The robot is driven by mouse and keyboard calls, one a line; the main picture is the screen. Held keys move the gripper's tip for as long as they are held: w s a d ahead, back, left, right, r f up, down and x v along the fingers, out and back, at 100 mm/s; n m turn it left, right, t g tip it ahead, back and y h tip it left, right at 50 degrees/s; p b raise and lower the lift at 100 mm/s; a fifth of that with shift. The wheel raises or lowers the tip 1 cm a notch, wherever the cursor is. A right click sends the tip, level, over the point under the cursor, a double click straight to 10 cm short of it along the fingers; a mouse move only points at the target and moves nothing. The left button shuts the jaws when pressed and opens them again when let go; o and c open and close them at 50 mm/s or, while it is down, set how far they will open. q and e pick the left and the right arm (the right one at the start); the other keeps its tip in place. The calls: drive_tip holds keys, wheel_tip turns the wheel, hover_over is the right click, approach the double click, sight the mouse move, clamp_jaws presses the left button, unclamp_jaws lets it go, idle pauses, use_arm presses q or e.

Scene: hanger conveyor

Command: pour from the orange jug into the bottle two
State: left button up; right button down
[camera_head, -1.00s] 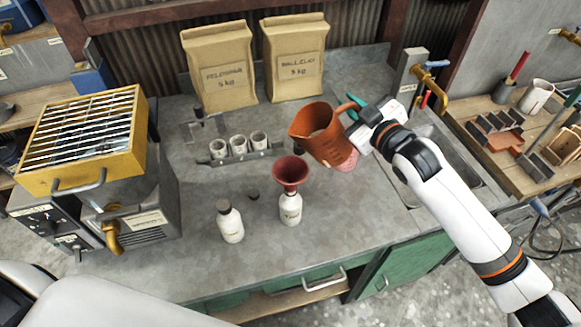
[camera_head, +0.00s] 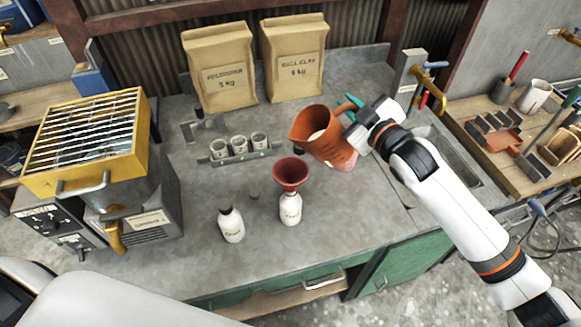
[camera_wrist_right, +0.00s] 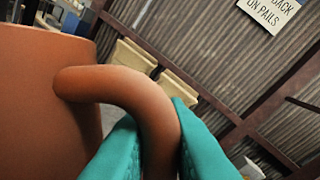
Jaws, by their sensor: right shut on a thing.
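The orange jug (camera_head: 326,146) is held above the counter, right of and behind the red funnel (camera_head: 291,174). It leans slightly to the left, its spout faces left, and pale contents show inside. My right gripper (camera_head: 353,110) is shut on the jug's handle; the wrist view shows the teal fingers on both sides of the handle (camera_wrist_right: 117,80). The funnel sits in the neck of a white bottle (camera_head: 290,210). Another white bottle (camera_head: 231,225) stands to its left without a funnel. I cannot read which is bottle two. No stream shows. My left gripper is out of view.
A rack with several small cups (camera_head: 239,148) and two paper sacks (camera_head: 218,68) stand behind. A yellow-framed machine (camera_head: 140,140) is at left, a sink with a brass tap (camera_head: 428,66) at right. The counter front is mostly clear.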

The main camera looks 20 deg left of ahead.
drive_tip(key=shift+s+a+r+n+p, duration=0.15)
drive_tip(key=shift+a+r+n+p, duration=0.1)
drive_tip(key=shift+r+n+p, duration=0.45)
idle(1.2)
drive_tip(key=shift+a+f+p, duration=0.1)
drive_tip(key=shift+f+p, duration=0.1)
drive_tip(key=shift+p, duration=0.2)
drive_tip(key=shift+s+a+r+n, duration=0.1)
drive_tip(key=shift+n, duration=0.2)
drive_tip(key=shift+s+a+r+n+h+p, duration=0.15)
drive_tip(key=shift+s+a+n+h+p, duration=0.25)
drive_tip(key=shift+n+p, duration=0.6)
idle(1.0)
drive_tip(key=shift+s+a+f+n+h, duration=0.25)
drive_tip(key=shift+s+a+n, duration=0.1)
drive_tip(key=shift+a+n, duration=0.25)
drive_tip(key=shift+s+a+f+n+h, duration=0.1)
drive_tip(key=shift+s+a+n+h, duration=0.2)
drive_tip(key=shift+a+n, duration=0.3)
idle(2.2)
